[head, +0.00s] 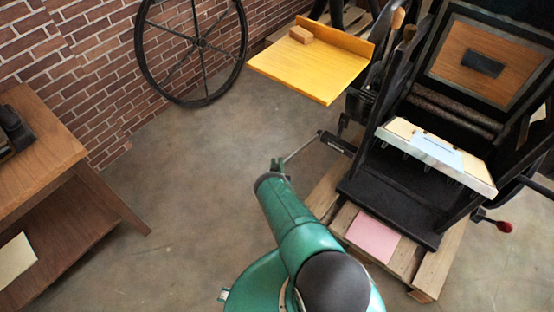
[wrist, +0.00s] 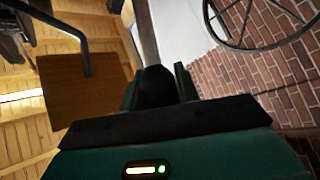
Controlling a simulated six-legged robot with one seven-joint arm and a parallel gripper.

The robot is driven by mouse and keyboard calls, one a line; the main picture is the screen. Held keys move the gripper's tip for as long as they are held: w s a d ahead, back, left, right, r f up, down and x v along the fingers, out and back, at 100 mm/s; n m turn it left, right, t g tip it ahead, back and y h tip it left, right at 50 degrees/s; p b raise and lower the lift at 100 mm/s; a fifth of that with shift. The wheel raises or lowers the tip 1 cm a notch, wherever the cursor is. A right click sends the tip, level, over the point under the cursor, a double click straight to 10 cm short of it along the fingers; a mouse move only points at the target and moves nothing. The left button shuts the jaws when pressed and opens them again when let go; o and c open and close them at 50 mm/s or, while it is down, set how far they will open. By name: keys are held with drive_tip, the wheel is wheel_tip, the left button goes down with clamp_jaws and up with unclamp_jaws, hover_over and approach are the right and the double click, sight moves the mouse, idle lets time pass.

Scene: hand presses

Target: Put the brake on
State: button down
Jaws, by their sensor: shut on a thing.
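The black press (head: 410,185) stands at the right in the head view. A thin silver lever rod (head: 301,149) sticks out from a black block (head: 336,143) on its left side, slanting down and left to my gripper (head: 278,166). In the wrist view, a dark grip (wrist: 156,88) sits between the two green fingers of my gripper (wrist: 157,84), and the silver rod (wrist: 146,35) runs away beyond it. My gripper is shut on this lever's end. The grip is hidden in the head view.
A yellow feed board (head: 320,68) with a small wooden block (head: 301,35) juts out above left of the lever. A wooden table (head: 45,140) stands at the left. A spoked wheel (head: 200,45) leans by the brick wall. The floor between is clear.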

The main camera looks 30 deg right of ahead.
drive_tip(key=shift+a+f, duration=0.2)
drive_tip(key=shift+f, duration=0.15)
drive_tip(key=c, duration=1)
unclamp_jaws()
drive_tip(key=shift+f, duration=0.1)
drive_tip(key=shift+c, duration=0.2)
drive_tip(key=shift+d, duration=0.1)
drive_tip(key=shift+r, duration=0.2)
drive_tip(key=shift+s, duration=0.1)
